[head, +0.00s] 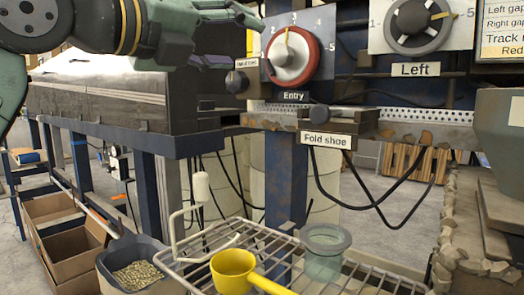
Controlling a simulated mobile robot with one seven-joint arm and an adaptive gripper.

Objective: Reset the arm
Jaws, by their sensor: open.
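My arm reaches in from the upper left. My gripper (250,14) is at the top, left of the Entry dial, and is partly cut off by the top edge. It is open, with nothing seen between its fingers. The Entry dial (291,57) has a red rim and a pale knob with a yellow pointer near 3. The Left dial (411,22) is grey, with its pointer toward the upper right. A small dark knob (236,81) sits left of the Entry dial, and the Fold shoe block (338,122) is below it.
A wire rack (380,276) at the front bears a yellow scoop (234,271) and a greenish glass jar (325,252). A bin of pellets (137,275) and cardboard boxes (75,250) stand at lower left. Black cables (375,204) hang below the machine. A grey hopper (499,120) is at right.

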